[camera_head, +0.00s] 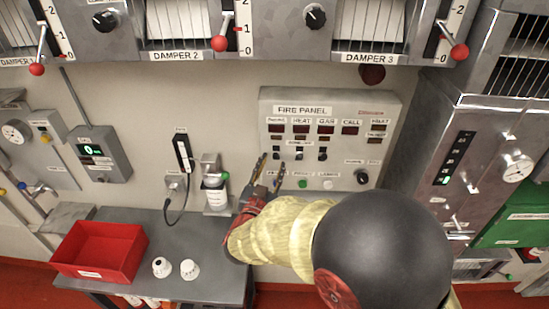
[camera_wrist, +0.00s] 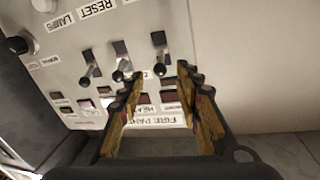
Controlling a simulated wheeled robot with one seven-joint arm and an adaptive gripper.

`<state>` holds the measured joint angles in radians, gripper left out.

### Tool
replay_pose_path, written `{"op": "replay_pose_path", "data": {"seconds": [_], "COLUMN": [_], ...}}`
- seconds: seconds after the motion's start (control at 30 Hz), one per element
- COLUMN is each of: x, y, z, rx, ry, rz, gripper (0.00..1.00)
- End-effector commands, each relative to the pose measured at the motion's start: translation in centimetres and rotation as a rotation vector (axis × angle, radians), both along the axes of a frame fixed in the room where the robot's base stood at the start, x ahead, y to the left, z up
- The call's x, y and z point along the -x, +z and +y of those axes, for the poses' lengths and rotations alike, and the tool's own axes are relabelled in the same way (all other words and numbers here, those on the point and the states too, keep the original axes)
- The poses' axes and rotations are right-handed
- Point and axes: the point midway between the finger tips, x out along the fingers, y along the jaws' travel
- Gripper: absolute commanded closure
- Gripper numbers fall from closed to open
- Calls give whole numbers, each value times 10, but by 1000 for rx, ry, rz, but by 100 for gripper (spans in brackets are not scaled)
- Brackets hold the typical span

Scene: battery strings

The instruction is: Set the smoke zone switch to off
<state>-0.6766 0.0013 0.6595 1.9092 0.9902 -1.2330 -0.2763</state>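The fire panel (camera_head: 350,100) is a pale wall box with a row of three small black toggle switches under labelled displays. The leftmost toggle (camera_head: 277,154) sits below the first display, whose small label I cannot read clearly. In the wrist view the panel appears upside down, and this toggle (camera_wrist: 159,60) is the rightmost. Its lever leans toward the display side, like the other two levers. My gripper (camera_head: 270,167) is open just in front of the panel. In the wrist view its fingertips (camera_wrist: 158,78) are parted on either side of that toggle's lever; contact cannot be told.
The middle toggle (camera_wrist: 122,65) is close to my left finger in the wrist view. A black knob (camera_head: 361,176) and green and white buttons (camera_head: 299,183) are low on the panel. A table with a red bin (camera_head: 100,250) stands at left.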

Motion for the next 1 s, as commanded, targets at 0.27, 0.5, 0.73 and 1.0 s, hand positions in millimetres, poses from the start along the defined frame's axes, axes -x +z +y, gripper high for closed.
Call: {"op": "replay_pose_path", "data": {"seconds": [0.27,0.5,0.73,1.0], "x": [-33,-38,-38,-38], "y": [0,0,0,0], "z": [-8,-9,-9,-9], "rx": [1,1,1,0], "ry": [0,1,1,1], "rz": [0,2,2,2], "gripper": [66,66,72,87]}}
